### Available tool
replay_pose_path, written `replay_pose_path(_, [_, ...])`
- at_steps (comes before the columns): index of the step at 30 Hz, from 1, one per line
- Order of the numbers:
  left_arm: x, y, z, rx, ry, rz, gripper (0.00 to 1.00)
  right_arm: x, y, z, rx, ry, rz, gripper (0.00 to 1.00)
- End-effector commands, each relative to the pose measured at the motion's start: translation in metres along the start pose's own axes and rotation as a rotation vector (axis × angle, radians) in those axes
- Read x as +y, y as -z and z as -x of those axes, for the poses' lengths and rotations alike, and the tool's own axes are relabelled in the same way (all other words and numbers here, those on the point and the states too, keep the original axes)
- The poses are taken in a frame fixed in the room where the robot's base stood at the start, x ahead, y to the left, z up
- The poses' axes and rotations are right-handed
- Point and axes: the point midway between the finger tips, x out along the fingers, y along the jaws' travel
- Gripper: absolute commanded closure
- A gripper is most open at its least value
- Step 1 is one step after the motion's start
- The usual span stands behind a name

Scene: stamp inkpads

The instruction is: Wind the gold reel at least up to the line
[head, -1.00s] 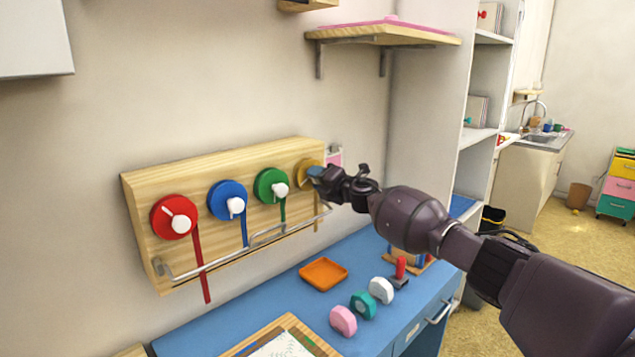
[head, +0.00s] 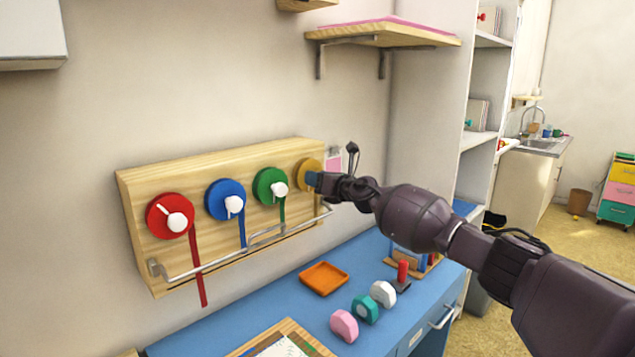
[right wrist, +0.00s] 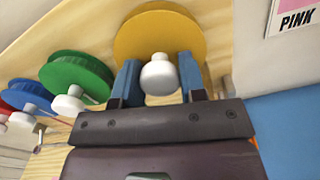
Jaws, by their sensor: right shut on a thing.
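The gold reel (head: 308,172) is at the right end of a wooden board on the wall, partly hidden by my right gripper (head: 314,180). In the right wrist view the gold reel (right wrist: 150,35) has a white knob (right wrist: 158,75) standing out from its face. My right gripper (right wrist: 158,82) has one blue finger on each side of this knob and is shut on it. The gold ribbon is hard to make out below the reel, behind my gripper and arm. I cannot make out the line. My left gripper is not in view.
Green (head: 270,186), blue (head: 225,200) and red (head: 170,215) reels sit left of it. A metal rail (head: 222,253) runs along the board's lower front. The blue desk (head: 260,300) below holds an orange tray (head: 323,279) and stamps.

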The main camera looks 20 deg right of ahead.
Motion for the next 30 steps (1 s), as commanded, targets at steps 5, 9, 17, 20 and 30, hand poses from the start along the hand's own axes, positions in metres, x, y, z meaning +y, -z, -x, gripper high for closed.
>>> replay_pose_path(5, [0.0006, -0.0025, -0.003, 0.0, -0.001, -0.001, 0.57, -0.0003, 0.0018, -0.0001, 0.002, 0.0, 0.094, 0.86])
replay_pose_path(9, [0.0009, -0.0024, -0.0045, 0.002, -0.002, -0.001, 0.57, -0.0001, 0.0012, 0.0, 0.002, -0.001, 0.141, 0.86])
replay_pose_path(17, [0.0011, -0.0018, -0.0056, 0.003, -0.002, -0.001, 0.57, 0.0001, 0.0004, 0.0001, 0.001, -0.001, 0.174, 0.86])
replay_pose_path(20, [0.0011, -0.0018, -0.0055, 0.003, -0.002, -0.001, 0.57, 0.0001, 0.0003, 0.0001, 0.001, -0.001, 0.176, 0.86])
replay_pose_path(30, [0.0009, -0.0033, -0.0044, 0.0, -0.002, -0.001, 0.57, 0.0001, 0.0001, 0.0, 0.001, 0.0, 0.175, 0.47])
